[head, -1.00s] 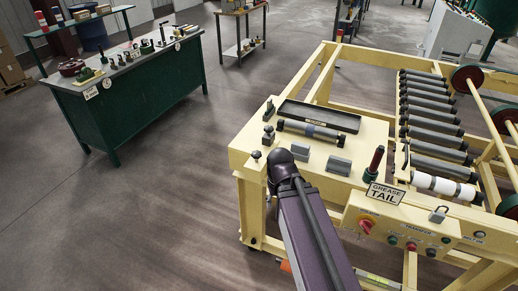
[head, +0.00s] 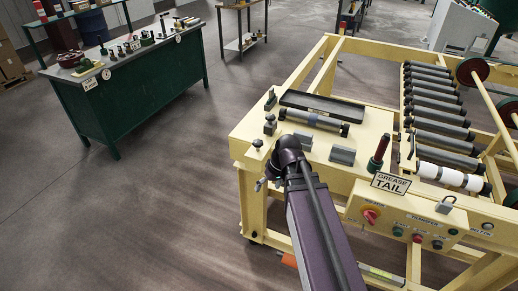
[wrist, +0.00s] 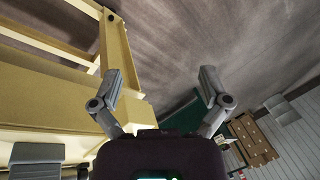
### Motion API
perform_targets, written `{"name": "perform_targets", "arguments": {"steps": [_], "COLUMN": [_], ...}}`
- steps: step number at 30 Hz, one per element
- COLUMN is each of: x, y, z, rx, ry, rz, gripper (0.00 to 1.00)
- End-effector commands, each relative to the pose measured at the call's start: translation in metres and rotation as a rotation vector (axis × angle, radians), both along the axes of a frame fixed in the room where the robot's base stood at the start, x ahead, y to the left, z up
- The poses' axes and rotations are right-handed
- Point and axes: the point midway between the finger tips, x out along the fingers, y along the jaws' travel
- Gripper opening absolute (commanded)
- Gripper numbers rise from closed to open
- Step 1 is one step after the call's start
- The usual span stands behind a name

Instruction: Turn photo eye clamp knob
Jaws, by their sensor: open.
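A small dark knob (head: 257,144) stands at the left front edge of the yellow machine top (head: 375,125). Another dark knob on a small block (head: 270,122) stands just behind it. I cannot tell which of them is the photo eye clamp knob. My gripper (wrist: 160,72) is open and empty, its two grey fingers spread wide in the wrist view. In the head view it shows partly (head: 264,184), left of my arm's end, beside the machine's left edge and apart from the front knob. No knob shows between the fingers in the wrist view.
A black tray (head: 322,107), a grey roller (head: 313,121) and grey blocks (head: 343,155) lie on the machine top. Open floor (head: 170,200) lies left, before a green bench (head: 140,95).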

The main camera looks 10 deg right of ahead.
Motion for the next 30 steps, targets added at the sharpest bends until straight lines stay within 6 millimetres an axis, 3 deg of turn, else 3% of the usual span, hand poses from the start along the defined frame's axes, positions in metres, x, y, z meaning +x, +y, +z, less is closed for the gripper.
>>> {"name": "perform_targets", "arguments": {"steps": [1,3,11,21,30], "x": [0.014,0.029,0.085,0.15,0.175], "y": [-0.002,-0.002,-0.016,-0.074,-0.126], "z": [-0.017,-0.024,-0.037,-0.03,-0.013], "rx": [0.058,0.144,0.429,0.656,0.69], "ry": [-0.028,-0.08,-0.366,-0.895,-1.251], "rz": [0.035,0.091,0.274,0.417,0.446], "gripper": [0.96,0.96,0.96,0.96,0.96]}}
